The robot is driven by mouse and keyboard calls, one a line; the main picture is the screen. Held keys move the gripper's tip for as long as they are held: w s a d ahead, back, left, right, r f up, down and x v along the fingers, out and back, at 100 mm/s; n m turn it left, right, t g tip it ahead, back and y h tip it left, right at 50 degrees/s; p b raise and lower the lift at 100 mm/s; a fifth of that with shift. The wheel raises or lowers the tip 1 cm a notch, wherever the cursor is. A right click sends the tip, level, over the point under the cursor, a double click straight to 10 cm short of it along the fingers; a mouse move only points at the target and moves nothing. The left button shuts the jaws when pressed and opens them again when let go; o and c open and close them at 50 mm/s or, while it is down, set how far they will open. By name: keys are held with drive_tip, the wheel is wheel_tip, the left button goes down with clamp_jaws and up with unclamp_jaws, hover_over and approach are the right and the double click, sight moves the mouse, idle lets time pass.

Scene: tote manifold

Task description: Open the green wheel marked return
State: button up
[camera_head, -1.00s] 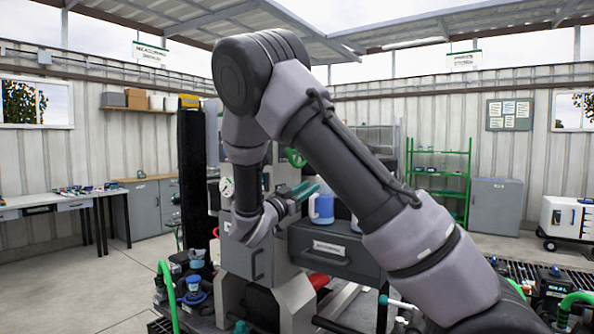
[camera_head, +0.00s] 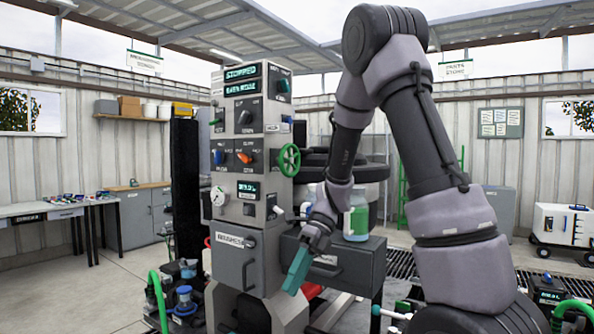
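A green handwheel (camera_head: 289,160) sits on the right side of the grey control column (camera_head: 246,120), at mid height. I cannot read a return mark on it. My gripper (camera_head: 292,290) has teal fingers that point down and hang in front of the grey drawer unit. It is below and slightly right of the wheel, apart from it. The fingers overlap from this side, so I cannot tell whether they are open or shut. The wheel is in plain view, with nothing in front of it.
The column carries displays, knobs and a round gauge (camera_head: 217,198). A jug with a green label (camera_head: 356,222) stands on the drawer unit (camera_head: 350,265), close to my wrist. A green hose (camera_head: 158,300) and pump parts stand at lower left. Open floor lies at left.

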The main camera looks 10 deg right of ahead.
drive_tip(key=w+a+r+m+t+y, duration=0.2)
drive_tip(key=w+r+t+y, duration=0.25)
drive_tip(key=w, duration=0.25)
drive_tip(key=m+t+h, duration=0.2)
drive_tip(key=m+t, duration=0.8)
drive_tip(key=t, duration=0.6)
approach(296, 166)
drive_tip(key=x, duration=0.7)
drive_tip(key=f+x, duration=0.1)
drive_tip(key=x, duration=0.2)
drive_tip(key=shift+w, duration=0.25)
clamp_jaws()
